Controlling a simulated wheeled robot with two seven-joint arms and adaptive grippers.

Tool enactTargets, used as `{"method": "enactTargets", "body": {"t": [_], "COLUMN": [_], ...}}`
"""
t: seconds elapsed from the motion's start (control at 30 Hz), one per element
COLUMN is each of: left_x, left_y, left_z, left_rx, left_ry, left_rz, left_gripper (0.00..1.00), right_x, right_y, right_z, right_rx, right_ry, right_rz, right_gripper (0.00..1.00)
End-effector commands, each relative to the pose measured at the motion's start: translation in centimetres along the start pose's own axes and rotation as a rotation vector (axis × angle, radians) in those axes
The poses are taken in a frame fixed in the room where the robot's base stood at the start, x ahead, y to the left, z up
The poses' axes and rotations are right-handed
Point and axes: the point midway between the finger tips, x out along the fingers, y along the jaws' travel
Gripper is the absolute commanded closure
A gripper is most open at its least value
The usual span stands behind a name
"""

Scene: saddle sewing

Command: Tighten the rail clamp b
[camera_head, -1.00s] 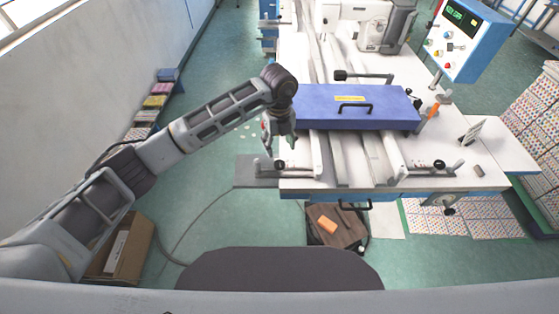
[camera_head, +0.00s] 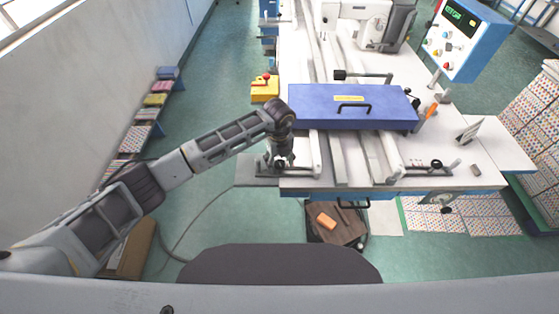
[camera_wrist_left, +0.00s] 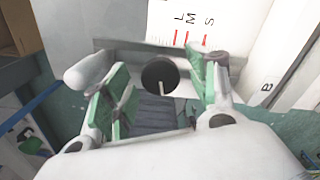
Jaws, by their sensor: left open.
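The rail clamp b (camera_head: 304,172) is a low grey fitting at the front left corner of the white table. In the left wrist view its round black knob (camera_wrist_left: 160,75) stands between my finger pads, with a letter B on the white rail to the right. My left gripper (camera_head: 277,163) points down over this clamp and hides its knob in the head view. In the left wrist view the left gripper (camera_wrist_left: 160,88) is open, its green pads on either side of the knob with gaps. My right gripper is not in view.
A similar clamp (camera_head: 425,170) sits at the table's front right. A blue box (camera_head: 350,106) with a black handle lies across the rails behind both clamps. A white strip marked L, M, S (camera_wrist_left: 195,30) is close to the knob.

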Motion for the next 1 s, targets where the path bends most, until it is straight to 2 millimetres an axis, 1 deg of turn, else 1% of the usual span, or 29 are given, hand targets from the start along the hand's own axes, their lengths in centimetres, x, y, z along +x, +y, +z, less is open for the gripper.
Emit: {"method": "enactTargets", "body": {"t": [0.17, 0.53, 0.77, 1.0], "left_x": [0.01, -0.02, -0.02, 0.01], "left_y": [-0.01, -0.01, -0.03, -0.08], "left_z": [-0.01, -0.01, 0.02, 0.05], "left_rx": [0.000, 0.001, 0.010, 0.069], "left_ry": [0.000, 0.000, -0.001, -0.001], "left_rz": [0.000, 0.000, 0.000, -0.001], "left_gripper": [0.42, 0.87, 0.88, 0.88], "right_x": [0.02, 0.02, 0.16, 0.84], "right_y": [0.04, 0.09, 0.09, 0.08], "right_z": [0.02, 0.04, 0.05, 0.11], "right_rx": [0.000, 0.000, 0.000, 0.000], "right_ry": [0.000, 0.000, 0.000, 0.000], "right_rz": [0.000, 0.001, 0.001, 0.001], "right_gripper": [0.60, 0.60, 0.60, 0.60]}}
